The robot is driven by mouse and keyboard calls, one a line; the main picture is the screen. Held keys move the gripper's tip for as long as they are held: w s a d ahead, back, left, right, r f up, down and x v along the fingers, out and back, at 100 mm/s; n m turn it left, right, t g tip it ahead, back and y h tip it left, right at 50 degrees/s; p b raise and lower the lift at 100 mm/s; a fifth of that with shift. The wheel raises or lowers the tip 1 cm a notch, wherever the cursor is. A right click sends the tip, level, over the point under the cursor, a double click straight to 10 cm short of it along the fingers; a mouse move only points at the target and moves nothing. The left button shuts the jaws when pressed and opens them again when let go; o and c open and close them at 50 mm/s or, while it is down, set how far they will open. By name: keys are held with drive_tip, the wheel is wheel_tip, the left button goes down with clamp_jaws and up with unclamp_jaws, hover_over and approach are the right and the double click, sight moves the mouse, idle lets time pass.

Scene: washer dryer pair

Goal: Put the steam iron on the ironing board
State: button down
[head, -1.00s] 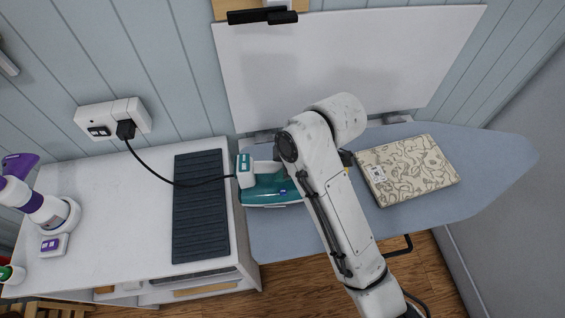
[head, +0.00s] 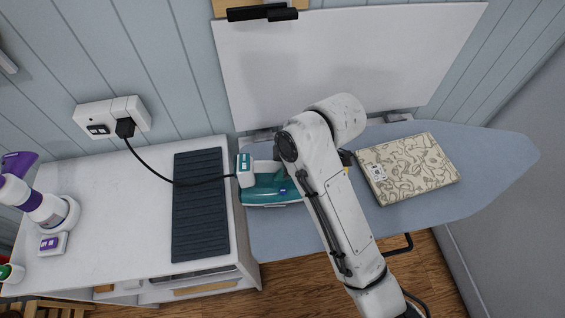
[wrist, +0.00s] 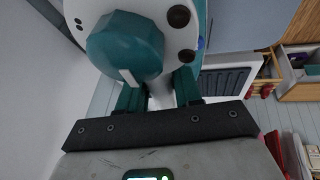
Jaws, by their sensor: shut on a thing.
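The steam iron (head: 268,190), teal and white, is over the left end of the blue ironing board (head: 480,165) in the head view, close to the counter edge. I cannot tell whether its sole touches the board. In the wrist view the iron (wrist: 125,45) fills the upper middle. My gripper (wrist: 158,92) is shut on the iron's white handle, one finger on each side. In the head view my arm hides the gripper and part of the iron's right side.
A black cord runs from the iron to a wall socket (head: 112,118). A dark ribbed mat (head: 200,215) lies on the white counter (head: 120,215) at left. The board's right end is clear.

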drive_tip(key=shift+f, duration=0.4)
idle(0.4)
drive_tip(key=c, duration=1)
unclamp_jaws()
drive_tip(key=o, duration=0.3)
drive_tip(key=shift+f, duration=0.15)
drive_tip(key=shift+p+v, duration=1.2)
drive_tip(key=shift+v, duration=4.35)
drive_tip(key=shift+s+f, duration=0.1)
drive_tip(key=shift+f, duration=0.05)
